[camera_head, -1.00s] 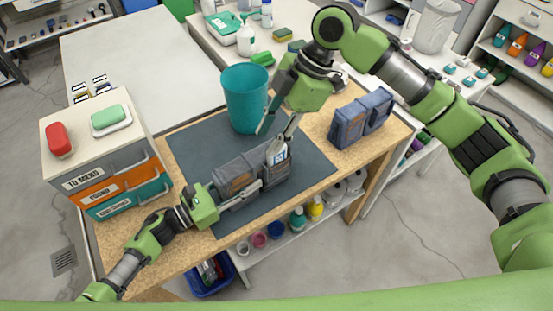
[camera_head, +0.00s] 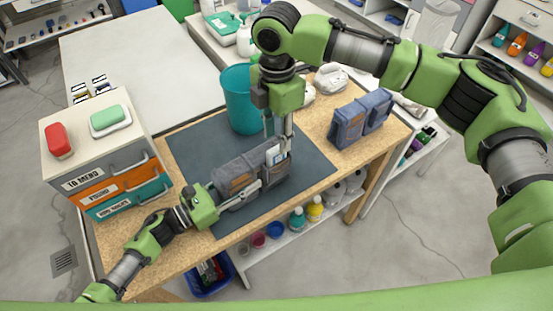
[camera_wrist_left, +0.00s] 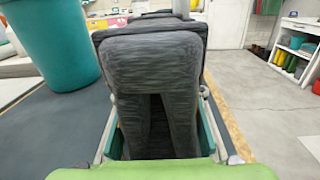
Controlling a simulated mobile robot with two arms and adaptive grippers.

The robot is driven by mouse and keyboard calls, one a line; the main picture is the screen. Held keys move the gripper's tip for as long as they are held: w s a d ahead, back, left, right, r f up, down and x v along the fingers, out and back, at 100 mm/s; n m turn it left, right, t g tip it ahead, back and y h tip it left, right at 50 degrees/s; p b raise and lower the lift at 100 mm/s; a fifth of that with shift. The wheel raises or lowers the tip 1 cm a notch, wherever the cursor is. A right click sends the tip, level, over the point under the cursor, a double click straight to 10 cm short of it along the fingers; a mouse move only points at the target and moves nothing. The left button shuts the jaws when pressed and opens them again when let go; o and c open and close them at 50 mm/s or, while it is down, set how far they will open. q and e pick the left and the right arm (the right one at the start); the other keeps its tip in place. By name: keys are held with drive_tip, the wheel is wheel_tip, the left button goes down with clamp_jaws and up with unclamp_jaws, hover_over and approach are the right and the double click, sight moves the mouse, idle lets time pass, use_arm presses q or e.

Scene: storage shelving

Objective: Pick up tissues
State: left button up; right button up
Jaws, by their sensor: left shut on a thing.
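A grey fabric bag (camera_head: 238,178) with brown patches stands on the dark mat. It fills the middle of the left wrist view (camera_wrist_left: 150,60). My left gripper (camera_head: 240,194) is shut on the bag, with its fingers along both sides of the near end. A small white packet (camera_head: 276,154), probably the tissues, sticks up from a pocket at the bag's right end. My right gripper (camera_head: 279,140) points down over that end. Its fingers look apart at the packet; contact is not clear.
A teal bin (camera_head: 237,100) stands behind the bag. A drawer unit (camera_head: 105,160) with red and green soap on top is at left. A blue-grey bag (camera_head: 360,118) stands at right. The dark mat (camera_head: 195,145) has free room left of the bin.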

sight(277, 148)
wheel_tip(277, 148, down, 5)
drive_tip(key=shift+f, duration=0.2)
clamp_jaws()
